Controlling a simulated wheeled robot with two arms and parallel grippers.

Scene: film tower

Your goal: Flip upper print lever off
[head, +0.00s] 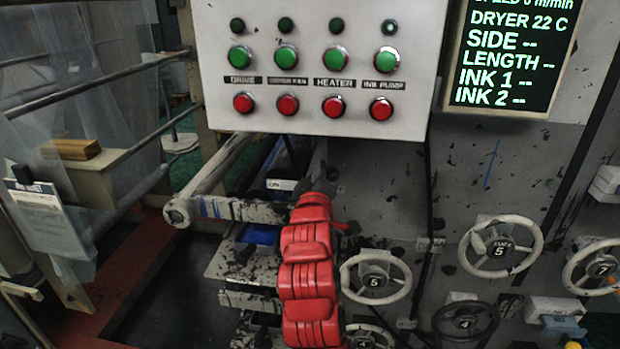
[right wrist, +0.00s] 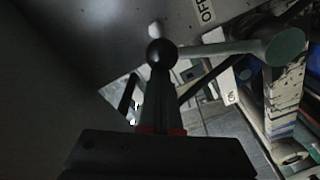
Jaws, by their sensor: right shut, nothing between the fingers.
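In the right wrist view a black ball knob (right wrist: 160,52), which looks like the lever's end, is just beyond the tips of my right gripper (right wrist: 160,78). The fingers are shut and seem to have nothing between them; I cannot tell whether they touch the knob. A white OFF label (right wrist: 207,11) is on the grey panel up and right of the knob. In the head view my red right arm reaches up past the machine side, and the dark right gripper (head: 318,165) is small and partly hidden below the button panel. The lever is not clear there. My left gripper is out of view.
The button panel (head: 318,70) with green and red buttons hangs above the right gripper. A pale roller bar (head: 212,182) lies to the left. Several numbered handwheels, one marked 5 (head: 375,282), stand right of the arm. A display (head: 508,55) is at upper right.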

